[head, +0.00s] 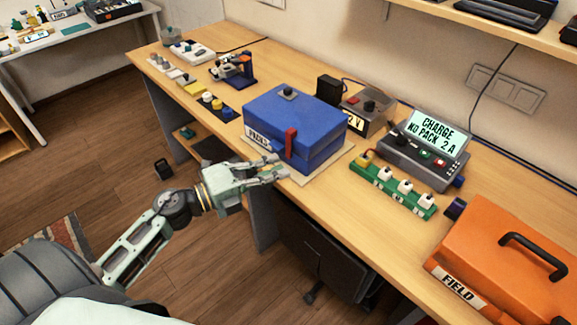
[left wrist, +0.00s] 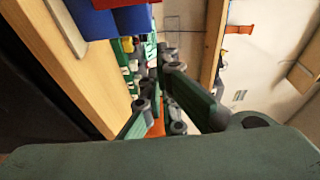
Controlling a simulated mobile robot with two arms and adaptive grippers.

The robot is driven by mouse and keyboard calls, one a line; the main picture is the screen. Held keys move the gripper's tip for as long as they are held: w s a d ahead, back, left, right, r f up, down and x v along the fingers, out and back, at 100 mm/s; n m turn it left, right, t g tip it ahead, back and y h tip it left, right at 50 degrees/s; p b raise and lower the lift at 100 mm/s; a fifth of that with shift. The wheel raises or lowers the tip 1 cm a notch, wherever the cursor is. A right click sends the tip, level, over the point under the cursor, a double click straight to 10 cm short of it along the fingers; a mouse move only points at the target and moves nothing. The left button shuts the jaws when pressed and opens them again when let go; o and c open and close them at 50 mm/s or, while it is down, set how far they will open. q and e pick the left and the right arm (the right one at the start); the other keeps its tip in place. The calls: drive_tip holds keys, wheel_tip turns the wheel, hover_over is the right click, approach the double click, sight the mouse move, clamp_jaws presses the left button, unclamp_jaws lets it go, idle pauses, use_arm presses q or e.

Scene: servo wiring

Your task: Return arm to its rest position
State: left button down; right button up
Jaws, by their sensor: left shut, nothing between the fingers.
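My left gripper (head: 278,174) is shut and empty. In the head view it hangs at the front edge of the wooden bench, just in front of the blue box (head: 294,118) with a red latch. I cannot tell whether it touches the edge or the mat. In the left wrist view the green fingers (left wrist: 168,105) show, with the blue box (left wrist: 132,20) and the bench edge (left wrist: 85,75) at upper left. My left arm reaches in from the lower left, elbow bent. My right gripper is not in view.
The blue box stands on a pale mat (head: 330,168). To its right are a charger reading "CHARGE NO PACK 2 A" (head: 425,150), a green strip with white plugs (head: 393,186) and an orange case (head: 520,265). Floor (head: 80,130) left of the bench is mostly open.

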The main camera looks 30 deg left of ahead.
use_arm(q)
drive_tip(key=shift+s+a, duration=0.3)
drive_tip(key=shift+a, duration=0.05)
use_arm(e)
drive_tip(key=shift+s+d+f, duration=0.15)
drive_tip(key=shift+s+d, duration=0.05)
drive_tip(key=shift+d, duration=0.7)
